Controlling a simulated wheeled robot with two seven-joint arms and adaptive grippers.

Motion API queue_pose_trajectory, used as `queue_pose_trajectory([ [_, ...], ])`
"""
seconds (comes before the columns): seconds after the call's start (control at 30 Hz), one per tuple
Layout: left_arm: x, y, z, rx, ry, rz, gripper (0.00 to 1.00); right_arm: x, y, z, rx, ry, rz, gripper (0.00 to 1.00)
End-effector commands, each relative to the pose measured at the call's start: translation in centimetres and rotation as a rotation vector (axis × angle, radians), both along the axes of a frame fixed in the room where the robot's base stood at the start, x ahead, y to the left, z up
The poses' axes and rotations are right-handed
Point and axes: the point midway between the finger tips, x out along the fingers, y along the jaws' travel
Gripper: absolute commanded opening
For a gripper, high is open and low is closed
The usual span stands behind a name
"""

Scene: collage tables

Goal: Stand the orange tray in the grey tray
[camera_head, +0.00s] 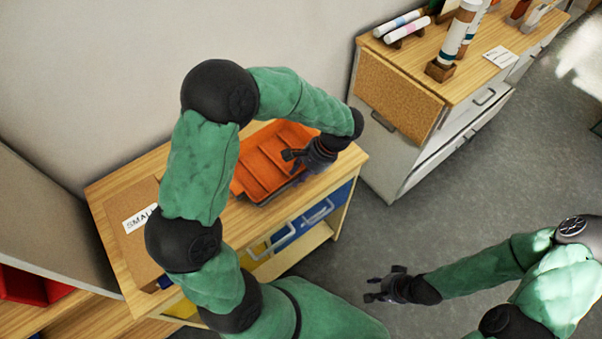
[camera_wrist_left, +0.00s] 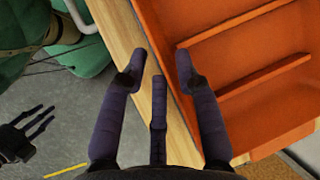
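The orange tray (camera_head: 262,181), with crosswise dividers, lies on the wooden top of the low cabinet. It also fills the right of the left wrist view (camera_wrist_left: 225,25). A thin dark edge shows under its front side; I cannot tell whether this is the grey tray. My left gripper (camera_head: 289,163) is at the orange tray's right front side, partly hiding it. In the left wrist view its fingers (camera_wrist_left: 163,66) are spread and empty, one over the tray's rim and others over the wood; contact is unclear. My right gripper (camera_head: 370,290) is open and empty above the floor.
The low cabinet (camera_head: 115,190) has a "SMALL" label (camera_head: 139,217) at its left and blue and yellow drawers with handles in front. A second cabinet (camera_head: 400,95) at the back right carries rolls and upright tubes. Grey floor (camera_head: 440,210) lies free between.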

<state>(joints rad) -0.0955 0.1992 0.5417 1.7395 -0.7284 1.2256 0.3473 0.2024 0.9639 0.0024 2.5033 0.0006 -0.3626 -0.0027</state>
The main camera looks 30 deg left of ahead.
Motion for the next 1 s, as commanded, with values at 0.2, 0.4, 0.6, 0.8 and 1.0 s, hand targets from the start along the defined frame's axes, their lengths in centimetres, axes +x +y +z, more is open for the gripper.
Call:
queue_pose_trajectory([
  [0.2, 0.1, 0.0, 1.7, 0.000, -0.004, -0.001, 0.32, 0.0, 0.0, 0.9, 0.000, 0.000, 0.000, 0.40],
  [0.4, 1.3, -1.5, 5.1, 0.000, -0.010, -0.001, 0.32, 0.0, 0.0, 2.0, 0.000, 0.000, 0.000, 0.40],
  [0.6, 2.4, -3.0, 8.7, 0.000, -0.007, -0.001, 0.32, 0.0, 0.0, 3.1, 0.000, 0.000, 0.000, 0.40],
  [0.8, 3.3, -4.1, 11.2, 0.000, -0.008, 0.000, 0.32, 0.0, 0.0, 3.7, 0.000, 0.000, 0.000, 0.40],
  [1.0, 3.4, -4.7, 11.4, -0.013, -0.001, -0.001, 0.32, 0.0, 0.0, 3.9, 0.000, 0.000, 0.000, 0.40],
])
